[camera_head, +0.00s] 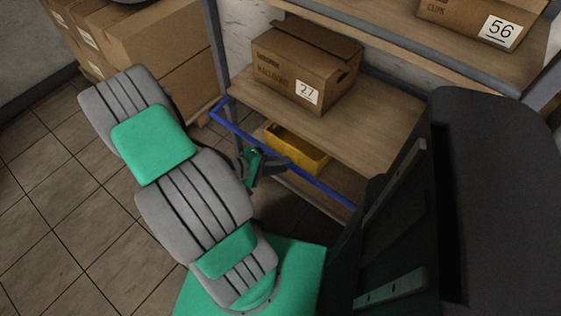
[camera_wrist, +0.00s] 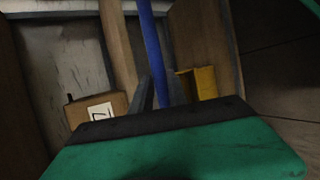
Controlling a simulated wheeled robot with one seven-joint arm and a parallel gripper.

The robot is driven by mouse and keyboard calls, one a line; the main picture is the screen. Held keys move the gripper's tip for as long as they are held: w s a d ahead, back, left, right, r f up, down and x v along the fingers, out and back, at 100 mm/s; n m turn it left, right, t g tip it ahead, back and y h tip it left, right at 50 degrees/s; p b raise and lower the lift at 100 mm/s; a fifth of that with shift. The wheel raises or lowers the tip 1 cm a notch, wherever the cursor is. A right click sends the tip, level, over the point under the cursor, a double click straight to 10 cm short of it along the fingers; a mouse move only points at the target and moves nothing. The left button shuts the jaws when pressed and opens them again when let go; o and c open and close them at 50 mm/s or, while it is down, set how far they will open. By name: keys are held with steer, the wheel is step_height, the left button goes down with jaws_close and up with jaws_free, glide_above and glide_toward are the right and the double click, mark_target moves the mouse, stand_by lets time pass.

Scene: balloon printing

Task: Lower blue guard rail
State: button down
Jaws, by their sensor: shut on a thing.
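The blue guard rail (camera_head: 321,188) runs along the front of the shelving rack in the head view, from the left post towards the lower right. It sits below the edge of the shelf that bears the box marked 27. My gripper (camera_head: 279,163) is at the rail, left of its middle, and is shut on it. In the wrist view the blue rail (camera_wrist: 152,50) runs from the top edge down between my gripper's fingers (camera_wrist: 160,93). The rail's right end is hidden in the head view by dark parts in the foreground.
A box marked 27 (camera_head: 290,70) stands on the wooden shelf (camera_head: 375,120). A yellow bin (camera_head: 305,153) is behind the rail, below that shelf. A box marked 56 (camera_head: 470,15) is on the higher shelf. Stacked cartons (camera_head: 150,50) stand at the left. The tiled floor (camera_head: 60,220) at left is clear.

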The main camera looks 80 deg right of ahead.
steer(key=shift+s+a+f, duration=0.1)
steer(key=shift+a+f, duration=0.05)
steer(key=shift+f, duration=0.25)
steer(key=shift+s+a+f, duration=0.1)
steer(key=shift+f, duration=0.3)
steer(key=shift+s+f, duration=0.1)
steer(key=c, duration=1.3)
jaws_free()
steer(key=shift+d, duration=0.1)
steer(key=shift+w+d+r, duration=0.1)
steer(key=shift+w+r, duration=0.1)
steer(key=shift+r, duration=0.05)
steer(key=p+v, duration=0.1)
steer(key=v, duration=0.7)
steer(key=shift+d, duration=0.1)
